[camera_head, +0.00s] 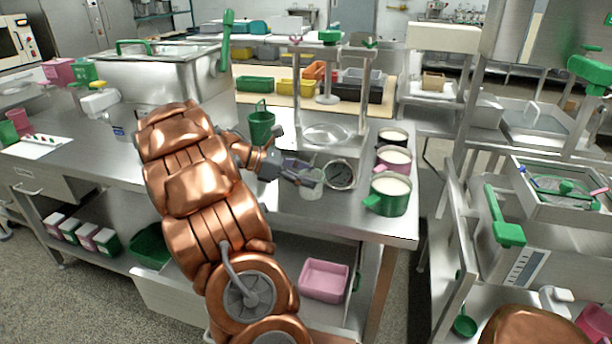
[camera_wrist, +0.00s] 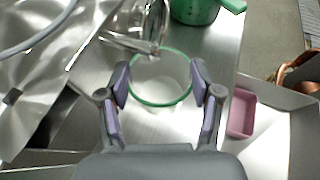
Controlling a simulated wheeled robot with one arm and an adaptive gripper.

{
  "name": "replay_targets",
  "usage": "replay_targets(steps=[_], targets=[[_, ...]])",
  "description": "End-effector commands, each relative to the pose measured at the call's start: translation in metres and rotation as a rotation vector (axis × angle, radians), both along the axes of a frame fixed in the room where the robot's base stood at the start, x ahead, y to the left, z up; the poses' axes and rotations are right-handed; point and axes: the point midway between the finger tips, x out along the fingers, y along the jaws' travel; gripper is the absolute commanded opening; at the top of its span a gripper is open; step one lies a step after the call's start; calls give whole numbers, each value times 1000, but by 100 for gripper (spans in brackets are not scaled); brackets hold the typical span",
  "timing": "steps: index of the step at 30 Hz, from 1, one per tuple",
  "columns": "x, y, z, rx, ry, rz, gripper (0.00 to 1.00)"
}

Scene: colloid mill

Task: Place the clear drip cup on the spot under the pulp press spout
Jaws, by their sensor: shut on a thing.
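The clear drip cup (camera_head: 313,187) is at my gripper (camera_head: 306,178) over the steel table. In the wrist view the cup (camera_wrist: 160,103) shows a green rim and stands between the two fingers of my gripper (camera_wrist: 160,82), which are shut on it. It looks about upright; I cannot tell whether its base touches the table. A press-like frame (camera_head: 328,92) with metal posts, a green top knob and a shiny round plate (camera_head: 327,134) stands behind the cup. I cannot make out its spout or a marked spot with certainty.
Several mugs with white contents, including a green one (camera_head: 388,194), line the table's right edge. A green pitcher (camera_head: 261,126) stands behind my gripper. A pink bin (camera_head: 324,280) is on the lower shelf.

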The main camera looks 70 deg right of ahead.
Motion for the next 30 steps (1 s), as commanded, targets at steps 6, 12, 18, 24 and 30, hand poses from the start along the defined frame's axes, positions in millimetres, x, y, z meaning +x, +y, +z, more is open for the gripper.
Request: replay_targets(steps=[6, 12, 18, 24, 30], targets=[[0, 0, 1, -1, 0, 0, 35], [0, 0, -1, -1, 0, 0, 75], [0, 0, -1, 0, -1, 0, 75], [3, 1, 2, -1, -2, 1, 75], [27, 13, 13, -1, -2, 5, 75]])
